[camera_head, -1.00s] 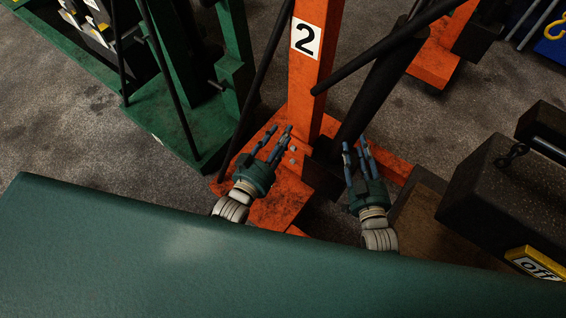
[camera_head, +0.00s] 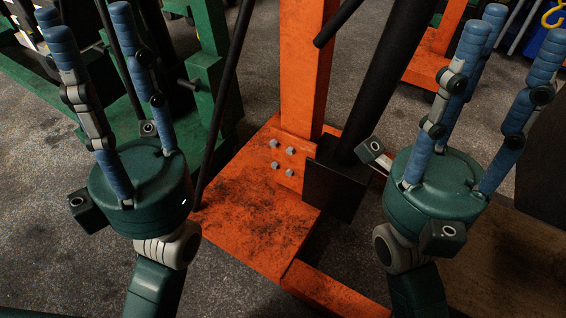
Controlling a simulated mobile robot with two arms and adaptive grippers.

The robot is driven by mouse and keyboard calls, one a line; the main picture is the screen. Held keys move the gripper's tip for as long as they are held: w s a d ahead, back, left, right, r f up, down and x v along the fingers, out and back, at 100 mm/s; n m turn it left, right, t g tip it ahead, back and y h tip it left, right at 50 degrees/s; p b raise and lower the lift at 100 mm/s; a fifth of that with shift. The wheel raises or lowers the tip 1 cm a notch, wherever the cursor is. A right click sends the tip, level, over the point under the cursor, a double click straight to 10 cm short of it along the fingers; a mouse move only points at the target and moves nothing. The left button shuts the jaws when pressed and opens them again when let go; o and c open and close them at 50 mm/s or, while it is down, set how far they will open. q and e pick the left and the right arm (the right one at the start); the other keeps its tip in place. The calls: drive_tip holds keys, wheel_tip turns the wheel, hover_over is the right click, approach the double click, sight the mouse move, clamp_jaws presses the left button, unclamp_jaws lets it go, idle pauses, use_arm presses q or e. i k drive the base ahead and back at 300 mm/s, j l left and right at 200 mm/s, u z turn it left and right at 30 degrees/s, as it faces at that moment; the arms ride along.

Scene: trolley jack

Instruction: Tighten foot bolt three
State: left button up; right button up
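Several small grey foot bolts (camera_head: 282,158) sit in a cluster at the bottom of an orange upright post (camera_head: 303,75), just above an orange base plate (camera_head: 255,215). I see no numbers on the bolts, so I cannot tell which is bolt three. My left gripper (camera_head: 86,25) is open and empty, its blue fingers spread and pointing up, well left of the bolts. My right gripper (camera_head: 514,35) is open and empty, fingers spread and pointing up, to the right of the post. Neither touches the bolts, and no tool is visible in either.
A black strut (camera_head: 395,85) and a dark plate (camera_head: 335,188) stand just right of the bolts. A thin black rod (camera_head: 222,105) slants on their left. Green machinery (camera_head: 208,80) stands at the back left. A brown board (camera_head: 505,265) lies at the lower right.

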sight(290, 151)
drive_tip(key=j+z, duration=0.15)
drive_tip(key=z, duration=0.3)
drive_tip(key=j+z, duration=0.2)
drive_tip(key=z, duration=0.25)
drive_tip(key=j+z, duration=0.15)
drive_tip(key=j, duration=0.3)
drive_tip(key=j+z, duration=0.15)
drive_tip(key=j, duration=0.25)
drive_tip(key=k+j+z, duration=0.15)
drive_tip(key=j, duration=0.3)
drive_tip(key=j+z, duration=0.15)
drive_tip(key=j, duration=0.3)
drive_tip(key=k+j+z, duration=0.15)
drive_tip(key=j, duration=0.25)
drive_tip(key=k+j, duration=0.1)
drive_tip(key=j, duration=0.25)
drive_tip(key=k+j, duration=0.1)
drive_tip(key=j, duration=0.25)
drive_tip(key=k+j, duration=0.1)
drive_tip(key=j, duration=0.25)
